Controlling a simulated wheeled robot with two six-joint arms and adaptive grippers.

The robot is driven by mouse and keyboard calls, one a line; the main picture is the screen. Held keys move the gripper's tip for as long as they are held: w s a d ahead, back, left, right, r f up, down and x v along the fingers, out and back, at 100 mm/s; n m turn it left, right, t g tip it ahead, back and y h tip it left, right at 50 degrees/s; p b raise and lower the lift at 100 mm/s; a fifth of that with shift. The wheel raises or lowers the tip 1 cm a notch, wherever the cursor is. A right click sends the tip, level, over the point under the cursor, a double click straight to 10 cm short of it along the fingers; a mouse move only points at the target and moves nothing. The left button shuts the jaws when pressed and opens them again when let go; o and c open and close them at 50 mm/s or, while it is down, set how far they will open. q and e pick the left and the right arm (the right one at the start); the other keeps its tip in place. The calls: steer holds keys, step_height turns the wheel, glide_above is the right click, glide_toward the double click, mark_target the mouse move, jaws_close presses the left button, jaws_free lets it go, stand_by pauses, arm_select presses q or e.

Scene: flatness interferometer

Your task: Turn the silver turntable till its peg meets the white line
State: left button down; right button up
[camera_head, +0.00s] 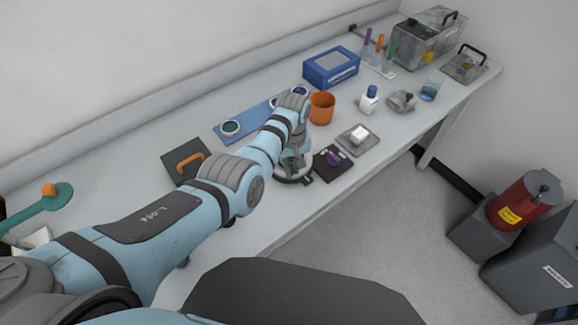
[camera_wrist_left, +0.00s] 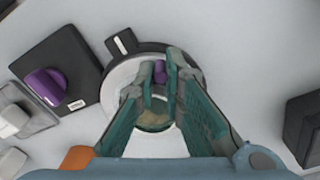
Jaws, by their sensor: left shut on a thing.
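The silver turntable (camera_wrist_left: 122,76) is a round disc in a black base, seen from above in the left wrist view. In the head view the turntable (camera_head: 291,181) is partly hidden under my left gripper (camera_head: 292,160). A black tab with a short white line (camera_wrist_left: 122,45) sticks out at the base's upper left. The purple peg (camera_wrist_left: 160,72) stands near the disc's upper edge, to the right of the white line and apart from it. My left gripper (camera_wrist_left: 160,82) is shut on the peg. My right gripper is not in view.
A black panel with a purple knob (camera_head: 333,158) sits close beside the turntable. An orange cup (camera_head: 321,108), a blue plate with round parts (camera_head: 247,117) and a dark plate with an orange handle (camera_head: 172,160) stand around it. The bench's front edge is near.

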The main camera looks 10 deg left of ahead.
mark_target(303, 171)
arm_select(q)
steer(key=shift+d+f+n+b, duration=0.2)
steer(key=shift+d+n+b, duration=0.2)
steer(key=shift+n, duration=0.35)
steer(key=shift+d+f+n+b, duration=0.25)
steer(key=shift+n+b, duration=0.2)
steer(key=shift+n, duration=0.3)
steer(key=shift+w+d+r+n+b, duration=0.1)
steer(key=shift+w+d+n+b, duration=0.2)
steer(key=shift+n+b, duration=0.35)
steer(key=shift+w+d+n+b, duration=0.15)
steer(key=shift+d+n+b, duration=0.1)
steer(key=shift+n+b, duration=0.35)
steer(key=shift+w+d+n, duration=0.15)
steer(key=shift+n, duration=0.2)
steer(key=shift+r+b, duration=0.1)
steer(key=shift+b, duration=0.25)
steer(key=shift+w, duration=0.1)
steer(key=c, duration=1.8)
jaws_free()
steer(key=shift+w, duration=0.1)
steer(key=shift+o, duration=0.7)
steer(key=shift+w+d+r, duration=0.1)
steer(key=shift+r, duration=0.1)
step_height(303, 171, up, 12)
